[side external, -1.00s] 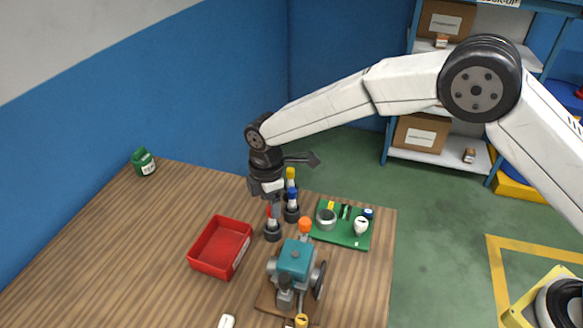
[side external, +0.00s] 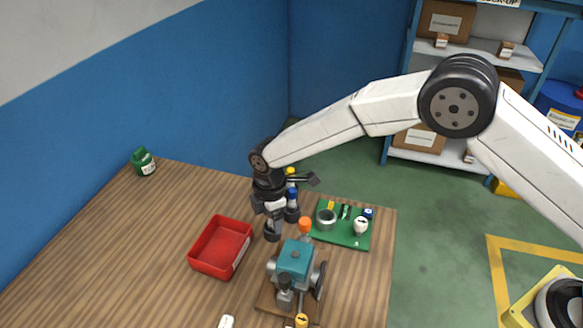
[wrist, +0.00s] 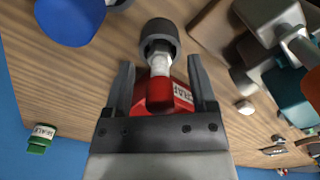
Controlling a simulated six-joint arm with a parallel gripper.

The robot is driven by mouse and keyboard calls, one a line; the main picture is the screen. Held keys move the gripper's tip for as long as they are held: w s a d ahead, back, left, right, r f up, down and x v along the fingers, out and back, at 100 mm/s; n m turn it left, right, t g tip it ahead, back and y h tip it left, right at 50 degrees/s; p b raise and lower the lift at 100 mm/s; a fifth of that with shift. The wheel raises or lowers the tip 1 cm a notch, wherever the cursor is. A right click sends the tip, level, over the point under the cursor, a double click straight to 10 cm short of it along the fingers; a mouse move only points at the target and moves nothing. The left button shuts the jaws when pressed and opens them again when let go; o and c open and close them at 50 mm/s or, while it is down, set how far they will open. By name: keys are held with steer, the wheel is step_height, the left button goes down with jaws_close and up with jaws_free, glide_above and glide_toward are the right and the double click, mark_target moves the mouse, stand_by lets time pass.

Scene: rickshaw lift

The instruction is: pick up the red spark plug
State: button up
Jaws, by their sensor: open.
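The red spark plug (wrist: 158,95) has a red end and a white body. In the wrist view it stands in a dark round holder (wrist: 160,32), and the holder also shows in the side view (side external: 272,234). My gripper (wrist: 161,72) is open, with one finger on each side of the plug and visible gaps between.
Blue (side external: 292,194) and yellow (side external: 291,172) plugs stand just behind my gripper. A red tray (side external: 205,262) is at left, a teal engine (side external: 296,258) in front, a green board (side external: 345,240) with parts at right. The table's left is mostly clear; a green bottle (side external: 143,161) stands there.

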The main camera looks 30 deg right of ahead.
jaws_close()
steer(key=shift+r, duration=0.15)
step_height(320, 180, up, 10)
steer(key=shift+f, duration=0.1)
stand_by(0.7)
stand_by(0.5)
steer(key=shift+d+f, duration=0.1)
steer(key=shift+d, duration=0.45)
steer(key=s+d+f, duration=0.2)
steer(key=s+d, duration=0.1)
steer(key=d, duration=0.8)
steer(key=shift+s+d+f, duration=0.15)
steer(key=shift+s+d, duration=0.05)
steer(key=shift+s, duration=0.1)
